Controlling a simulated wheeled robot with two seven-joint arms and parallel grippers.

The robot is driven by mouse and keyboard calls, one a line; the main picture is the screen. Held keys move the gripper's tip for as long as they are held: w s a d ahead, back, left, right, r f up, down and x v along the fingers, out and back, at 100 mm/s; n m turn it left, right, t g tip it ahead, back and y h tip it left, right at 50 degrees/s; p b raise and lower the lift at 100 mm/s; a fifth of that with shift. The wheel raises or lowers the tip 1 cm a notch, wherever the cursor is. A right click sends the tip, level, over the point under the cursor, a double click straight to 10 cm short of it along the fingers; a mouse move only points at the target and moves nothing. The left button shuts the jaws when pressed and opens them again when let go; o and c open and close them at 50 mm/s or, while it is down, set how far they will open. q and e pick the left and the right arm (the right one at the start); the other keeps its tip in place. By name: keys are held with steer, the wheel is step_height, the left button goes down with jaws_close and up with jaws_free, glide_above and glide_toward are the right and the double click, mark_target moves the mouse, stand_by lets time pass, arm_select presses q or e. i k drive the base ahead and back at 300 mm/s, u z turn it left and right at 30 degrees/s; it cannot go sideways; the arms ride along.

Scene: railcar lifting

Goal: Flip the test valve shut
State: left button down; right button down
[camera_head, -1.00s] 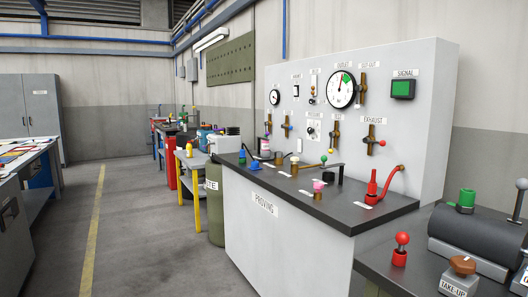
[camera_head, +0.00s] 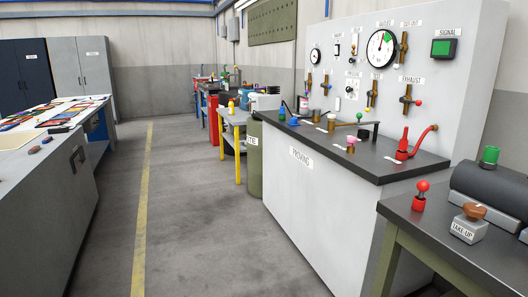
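The pale panel (camera_head: 455,120) stands at the right, above the dark-topped bench marked PROVING (camera_head: 301,157). It carries several brass valves: one below the CUT OUT label (camera_head: 403,48), one below the EXHAUST label (camera_head: 406,100), one with a small plate above it (camera_head: 371,94), and two farther left (camera_head: 325,84). The small plates are too small to read, so I cannot tell which one is the test valve. The large gauge (camera_head: 381,48) has a green sector. Neither of my grippers is in view.
Bare floor (camera_head: 200,240) with a yellow line runs along the left of the bench. A counter (camera_head: 45,215) stands at the left. A second bench with a take-up block (camera_head: 467,224) and a red knob (camera_head: 421,195) is near right. A green drum (camera_head: 256,170) stands beyond.

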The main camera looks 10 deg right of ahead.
mark_target(368, 94)
steer(key=u, duration=0.5)
steer(key=i, duration=4.25)
steer(key=z, duration=2.05)
steer(key=i, duration=1)
steer(key=z, duration=0.75)
